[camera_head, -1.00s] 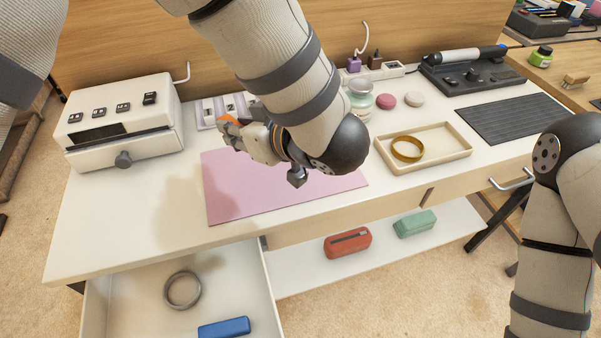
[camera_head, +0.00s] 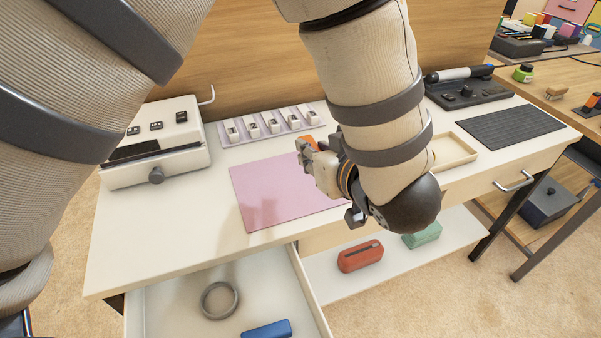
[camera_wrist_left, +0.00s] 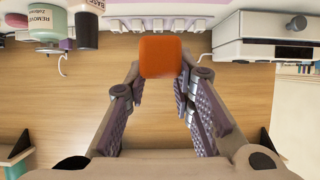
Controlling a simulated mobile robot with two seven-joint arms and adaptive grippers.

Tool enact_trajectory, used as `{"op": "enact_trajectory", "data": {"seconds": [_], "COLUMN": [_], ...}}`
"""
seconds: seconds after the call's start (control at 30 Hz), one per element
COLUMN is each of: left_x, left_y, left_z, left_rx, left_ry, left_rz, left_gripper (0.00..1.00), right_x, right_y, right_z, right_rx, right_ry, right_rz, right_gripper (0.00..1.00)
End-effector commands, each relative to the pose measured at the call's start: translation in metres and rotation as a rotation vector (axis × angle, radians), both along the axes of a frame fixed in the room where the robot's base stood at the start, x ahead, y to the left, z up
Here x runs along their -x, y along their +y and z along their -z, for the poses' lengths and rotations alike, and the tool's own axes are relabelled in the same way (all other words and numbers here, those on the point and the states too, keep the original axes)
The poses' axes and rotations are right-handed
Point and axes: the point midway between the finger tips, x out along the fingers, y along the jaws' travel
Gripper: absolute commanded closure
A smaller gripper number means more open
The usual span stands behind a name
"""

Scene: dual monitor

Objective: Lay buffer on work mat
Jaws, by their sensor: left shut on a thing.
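An orange buffer block (camera_head: 307,143) is in my left gripper (camera_head: 308,153), whose arm crosses the middle of the head view. In the left wrist view, the block (camera_wrist_left: 160,57) sits between the two fingertips (camera_wrist_left: 160,75), which are shut on it. The pink work mat (camera_head: 272,195) lies flat on the white desk. The gripper appears above the mat's back right part, with the block held up; its exact height is hard to tell. My arm hides the mat's right side. My right gripper is not in view.
A white sterilizer-like box (camera_head: 155,160) stands left of the mat, and a rack of several white pieces (camera_head: 270,125) behind it. A shallow tray (camera_head: 455,150) is to the right, partly hidden. An open drawer (camera_head: 170,300) below holds a grey ring (camera_head: 219,299) and a blue block (camera_head: 267,330).

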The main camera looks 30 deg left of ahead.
Motion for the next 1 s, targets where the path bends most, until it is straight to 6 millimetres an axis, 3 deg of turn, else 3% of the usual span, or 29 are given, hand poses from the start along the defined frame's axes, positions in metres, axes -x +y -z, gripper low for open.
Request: {"op": "enact_trajectory", "data": {"seconds": [0.1,0.2,0.3,0.47,0.63,0.97,1.0], "left_x": [-0.002,-0.005,-0.006,-0.008,-0.008,-0.009,-0.009], "left_y": [0.037,0.054,0.066,0.077,0.078,0.078,0.078], "left_z": [0.026,0.051,0.063,0.075,0.107,0.107,0.108], "left_rx": [0.001,0.001,0.001,0.001,0.002,0.002,0.002], "left_ry": [0.015,0.015,0.01,0.006,0.01,0.001,0.001], "left_rz": [-0.002,-0.002,-0.001,-0.001,0.002,0.001,0.001], "left_gripper": [0.92,0.92,0.92,0.92,0.92,0.92,0.75], "right_x": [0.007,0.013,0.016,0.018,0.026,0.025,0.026], "right_y": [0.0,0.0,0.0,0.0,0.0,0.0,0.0], "right_z": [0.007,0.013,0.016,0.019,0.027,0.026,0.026], "right_rx": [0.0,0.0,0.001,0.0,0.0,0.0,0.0], "right_ry": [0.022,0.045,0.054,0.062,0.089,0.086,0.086], "right_rz": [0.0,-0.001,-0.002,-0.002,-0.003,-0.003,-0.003], "right_gripper": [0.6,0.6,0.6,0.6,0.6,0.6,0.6]}}
